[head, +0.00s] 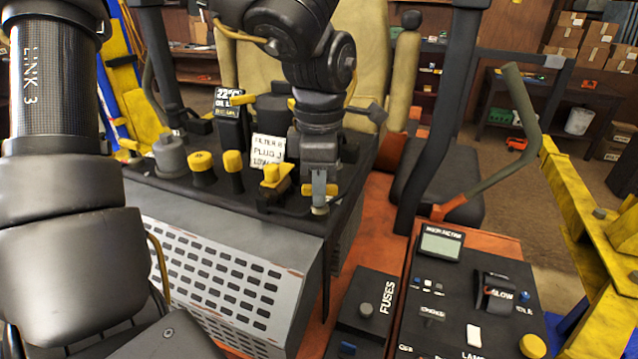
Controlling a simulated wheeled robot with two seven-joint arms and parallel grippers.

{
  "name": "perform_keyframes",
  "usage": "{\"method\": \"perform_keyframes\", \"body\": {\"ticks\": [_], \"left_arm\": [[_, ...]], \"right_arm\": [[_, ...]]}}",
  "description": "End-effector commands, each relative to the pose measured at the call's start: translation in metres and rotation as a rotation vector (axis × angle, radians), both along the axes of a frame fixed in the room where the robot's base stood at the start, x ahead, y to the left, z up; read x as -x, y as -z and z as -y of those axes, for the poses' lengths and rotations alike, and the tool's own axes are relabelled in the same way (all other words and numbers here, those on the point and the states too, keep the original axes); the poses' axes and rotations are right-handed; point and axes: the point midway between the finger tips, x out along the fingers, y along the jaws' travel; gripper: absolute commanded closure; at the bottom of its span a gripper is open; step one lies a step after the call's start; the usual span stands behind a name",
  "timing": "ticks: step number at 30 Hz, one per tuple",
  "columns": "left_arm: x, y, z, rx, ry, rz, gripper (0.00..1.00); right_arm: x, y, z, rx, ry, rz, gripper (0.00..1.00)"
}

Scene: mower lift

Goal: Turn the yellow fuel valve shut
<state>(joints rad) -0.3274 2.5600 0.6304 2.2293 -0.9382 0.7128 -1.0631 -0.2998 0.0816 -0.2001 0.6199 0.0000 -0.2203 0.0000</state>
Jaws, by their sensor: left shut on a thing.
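The yellow fuel valve (276,179) sits on the right front part of the black engine deck. Its yellow handle shows to the left of my gripper, and a bit of yellow shows to the right. The handle's exact angle is hard to tell. My right gripper is out of view.
Yellow-capped knobs (202,163) and a white label (267,149) stand close by on the deck. A grey perforated panel (220,275) drops in front. A control console (455,300) and a curved lever (510,135) are at right. A tan seat (362,55) rises behind.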

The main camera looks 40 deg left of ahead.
Motion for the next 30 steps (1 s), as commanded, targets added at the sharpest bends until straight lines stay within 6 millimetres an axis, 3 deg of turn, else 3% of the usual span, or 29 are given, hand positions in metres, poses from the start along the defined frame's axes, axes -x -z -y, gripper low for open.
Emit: {"method": "perform_keyframes", "body": {"ticks": [12,30], "left_arm": [[0.0002,0.0004,0.0004,0.001,0.278,-0.001,1.00],[0.0004,0.0011,0.0005,0.001,0.368,-0.002,1.00]], "right_arm": [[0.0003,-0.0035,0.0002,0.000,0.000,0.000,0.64],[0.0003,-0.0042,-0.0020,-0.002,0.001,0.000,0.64]]}}
